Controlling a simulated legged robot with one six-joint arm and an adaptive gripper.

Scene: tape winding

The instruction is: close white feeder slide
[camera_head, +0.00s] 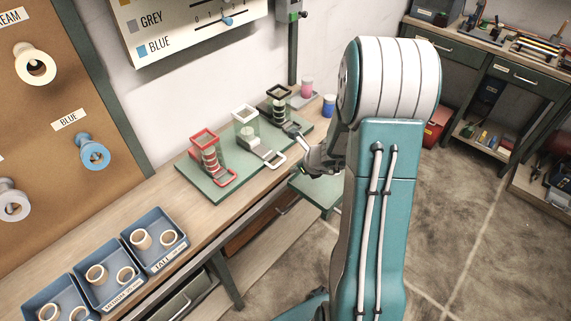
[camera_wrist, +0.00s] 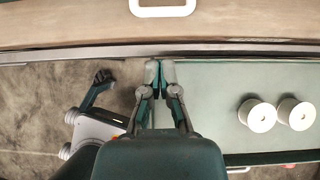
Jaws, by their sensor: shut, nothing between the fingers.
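The white feeder (camera_head: 246,124) stands between the red and black feeders on a green base board on the bench. Its slide is drawn out toward the front edge, with the white loop handle (camera_head: 276,159) at its end. The handle also shows at the top centre of the wrist view (camera_wrist: 163,11), cut off by the frame. My gripper (camera_wrist: 160,72) is shut and empty, its fingertips together near the bench's front edge. It appears apart from the handle, which lies beyond the fingertips. In the head view my arm hides part of the gripper.
The red feeder (camera_head: 205,152) stands left, with its handle out. The black feeder (camera_head: 279,101) stands right, close to my wrist in the picture. Two white spools (camera_wrist: 257,115) sit on a lower green surface (camera_wrist: 215,100). Blue bins (camera_head: 155,239) of rings occupy the bench's near end.

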